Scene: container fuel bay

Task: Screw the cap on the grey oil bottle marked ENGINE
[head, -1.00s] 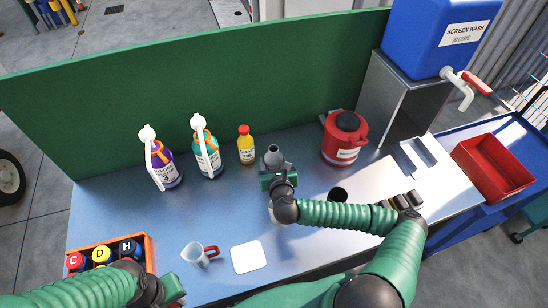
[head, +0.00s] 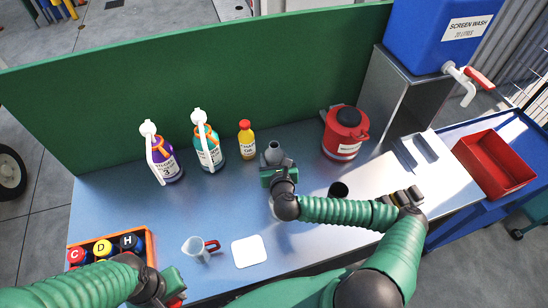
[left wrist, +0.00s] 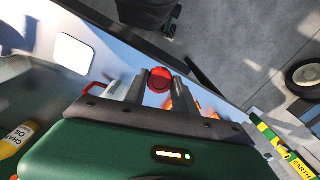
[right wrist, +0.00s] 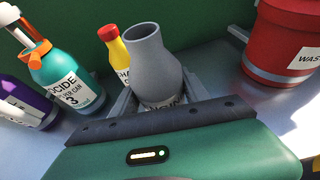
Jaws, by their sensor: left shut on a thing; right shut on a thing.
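The grey bottle (head: 274,153) stands upright at the middle of the bench, with no cap on its neck. My right gripper (head: 273,167) is shut around its body; in the right wrist view the grey bottle (right wrist: 152,60) rises between the fingers, and its label is mostly hidden. My left gripper (head: 175,294) is at the front left of the bench, well apart from the bottle. In the left wrist view it is shut on a small round red cap (left wrist: 160,79) between its fingertips.
A measuring jug (head: 197,249) and white pad (head: 249,251) lie between the grippers. A purple bottle (head: 163,163), teal bottle (head: 208,150) and yellow bottle (head: 246,141) stand behind. A red can (head: 343,135) is right of the grey bottle. An orange crate (head: 150,247) sits left.

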